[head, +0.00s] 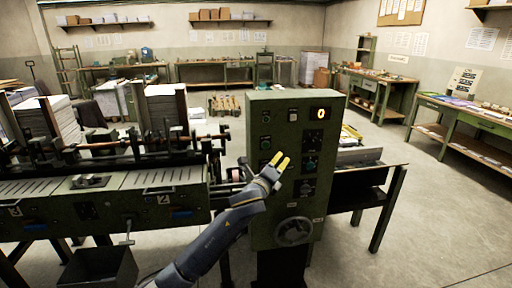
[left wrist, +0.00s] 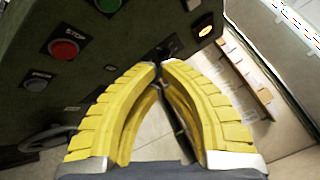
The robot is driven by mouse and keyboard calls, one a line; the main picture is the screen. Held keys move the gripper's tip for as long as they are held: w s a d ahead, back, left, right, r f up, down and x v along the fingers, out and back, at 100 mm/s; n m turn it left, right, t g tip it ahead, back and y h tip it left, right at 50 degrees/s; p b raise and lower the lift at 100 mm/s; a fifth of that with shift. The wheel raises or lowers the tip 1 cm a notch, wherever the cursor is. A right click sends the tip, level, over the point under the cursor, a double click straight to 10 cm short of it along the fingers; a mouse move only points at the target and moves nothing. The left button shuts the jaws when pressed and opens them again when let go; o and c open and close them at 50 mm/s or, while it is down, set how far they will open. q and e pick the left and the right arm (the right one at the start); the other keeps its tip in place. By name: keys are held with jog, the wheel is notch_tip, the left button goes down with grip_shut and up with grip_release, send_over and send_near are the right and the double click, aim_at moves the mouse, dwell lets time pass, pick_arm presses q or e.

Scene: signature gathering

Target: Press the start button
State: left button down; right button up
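My left gripper (head: 280,162) is in front of the green control panel (head: 264,222) in the head view, with its yellow fingers toward the panel's middle. In the left wrist view the gripper's fingers (left wrist: 157,70) come together at the tips, with nothing visible between them. A green button (left wrist: 107,4) is at the top edge of that view, partly cut off. A red stop button (left wrist: 65,49) is below and left of it. Both are left of the fingertips; I see no contact with them. The start label is not readable. My right gripper is not in view.
A handwheel (head: 294,231) sits low on the panel, and a lit yellow lamp (head: 320,113) is at its upper right. The gathering machine (head: 150,180) with paper stacks (head: 166,108) stands to the left. Open floor lies to the right.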

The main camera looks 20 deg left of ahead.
pick_arm(q)
jog(key=shift+a+f+m, duration=0.2)
jog(key=shift+f+m, duration=0.05)
jog(key=shift+m, duration=0.55)
jog(key=shift+w, duration=0.1)
jog(key=shift+w+a, duration=0.75)
jog(key=shift+w, duration=0.5)
jog(key=shift+w+a, duration=0.7)
jog(key=shift+w, duration=0.55)
jog(key=shift+w+a, duration=0.75)
jog(key=shift+w, duration=0.5)
jog(key=shift+w+a, duration=0.5)
jog(key=shift+w, duration=0.3)
jog(key=shift+s+d, duration=0.1)
jog(key=shift+s, duration=0.1)
jog(key=shift+s+d, duration=0.35)
jog(key=shift+s, duration=0.25)
jog(key=shift+s+d, duration=0.45)
jog(key=shift+s, duration=0.25)
jog(key=shift+s+d, duration=0.4)
jog(key=shift+s, duration=0.35)
jog(key=shift+s+d, duration=0.45)
jog(key=shift+s, duration=0.25)
